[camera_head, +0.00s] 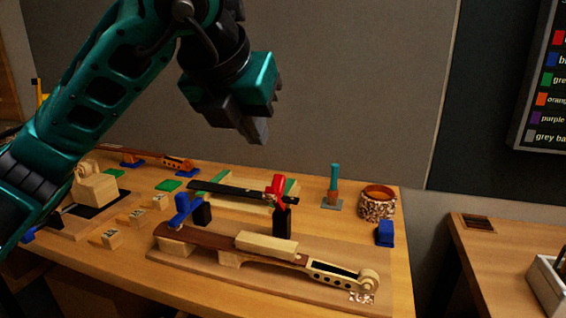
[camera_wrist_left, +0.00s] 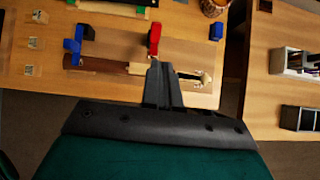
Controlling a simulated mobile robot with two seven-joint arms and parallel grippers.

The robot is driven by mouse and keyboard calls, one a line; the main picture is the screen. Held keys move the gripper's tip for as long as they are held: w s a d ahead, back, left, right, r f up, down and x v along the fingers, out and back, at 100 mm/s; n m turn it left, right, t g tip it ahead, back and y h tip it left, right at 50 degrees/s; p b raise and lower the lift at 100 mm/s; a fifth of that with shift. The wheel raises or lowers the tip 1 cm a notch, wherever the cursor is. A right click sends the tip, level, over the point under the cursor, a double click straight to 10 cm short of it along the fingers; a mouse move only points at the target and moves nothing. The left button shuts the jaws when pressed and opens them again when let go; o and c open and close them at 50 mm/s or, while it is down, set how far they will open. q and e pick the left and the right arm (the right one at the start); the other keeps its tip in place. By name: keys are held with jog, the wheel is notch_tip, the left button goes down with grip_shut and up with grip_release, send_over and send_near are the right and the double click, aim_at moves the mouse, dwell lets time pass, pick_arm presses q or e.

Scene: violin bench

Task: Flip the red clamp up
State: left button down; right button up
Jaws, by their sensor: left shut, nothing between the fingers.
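The red clamp (camera_head: 277,187) stands on a black post at the right end of a dark bar on the bench. It also shows in the left wrist view (camera_wrist_left: 155,37), just beyond my fingertips in the picture. A blue clamp (camera_head: 181,208) stands to its left, by another black post. My left gripper (camera_head: 256,132) is shut and empty, raised above the bench and apart from the red clamp. Its fingers (camera_wrist_left: 160,68) are together in the wrist view. My right gripper is not in view.
A violin neck (camera_head: 315,266) lies on a board in front of the clamps. A round speckled container (camera_head: 377,203), a teal-handled tool (camera_head: 334,180) and a blue block (camera_head: 384,233) stand to the right. Small wooden blocks (camera_head: 137,217) lie to the left.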

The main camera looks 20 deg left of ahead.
pick_arm(q)
jog(key=b, duration=0.1)
send_near(278, 175)
jog(key=x, duration=0.5)
jog(key=shift+f, duration=0.4)
jog(key=shift+w+f, duration=0.45)
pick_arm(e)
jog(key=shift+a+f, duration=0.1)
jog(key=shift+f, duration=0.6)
pick_arm(q)
jog(key=shift+w, duration=0.1)
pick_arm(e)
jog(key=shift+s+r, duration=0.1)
